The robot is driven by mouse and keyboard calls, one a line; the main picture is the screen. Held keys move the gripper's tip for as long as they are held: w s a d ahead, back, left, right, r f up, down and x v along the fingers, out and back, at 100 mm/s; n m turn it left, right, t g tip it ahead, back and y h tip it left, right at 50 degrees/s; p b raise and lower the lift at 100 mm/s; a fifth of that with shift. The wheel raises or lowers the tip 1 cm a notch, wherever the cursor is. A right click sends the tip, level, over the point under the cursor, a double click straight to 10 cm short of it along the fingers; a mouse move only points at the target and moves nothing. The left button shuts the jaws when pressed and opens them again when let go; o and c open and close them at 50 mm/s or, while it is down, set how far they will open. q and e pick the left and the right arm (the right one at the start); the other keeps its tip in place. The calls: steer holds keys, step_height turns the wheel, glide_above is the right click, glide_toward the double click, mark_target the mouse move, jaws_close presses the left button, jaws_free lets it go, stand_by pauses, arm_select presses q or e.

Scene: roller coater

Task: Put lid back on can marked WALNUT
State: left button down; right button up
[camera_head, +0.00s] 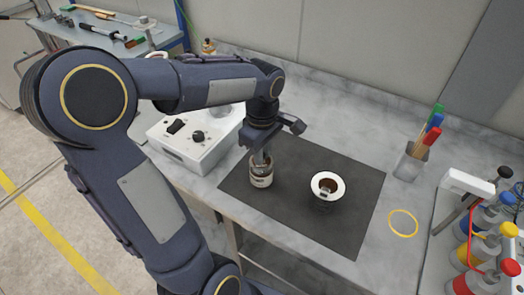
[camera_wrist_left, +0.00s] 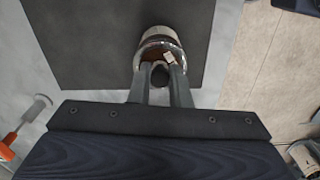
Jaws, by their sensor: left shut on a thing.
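A small can (camera_head: 261,179) with a pale label stands on the dark mat; I cannot read the label. In the left wrist view the can (camera_wrist_left: 157,35) shows a shiny rim, a brown round area inside it and a small pale piece. My left gripper (camera_head: 262,157) points down at the top of this can. In the wrist view its fingers (camera_wrist_left: 160,77) are closed around a small dark round piece at the near rim. I cannot tell whether this piece is part of a lid. My right gripper is not in view.
A dark vessel with a wide white rim and brown inside (camera_head: 339,184) stands to the right on the mat (camera_head: 290,222). A white control box (camera_head: 190,150) is at the left. A brush cup (camera_head: 408,165), a yellow ring (camera_head: 403,223) and coloured bottles (camera_head: 484,252) are at the right.

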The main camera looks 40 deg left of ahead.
arm_select(q)
steer(key=c, duration=0.8)
jaws_free()
steer(key=shift+r, duration=0.1)
steer(key=shift+r+p, duration=2.95)
steer(key=shift+r, duration=0.5)
steer(key=shift+c, duration=0.4)
jaws_close()
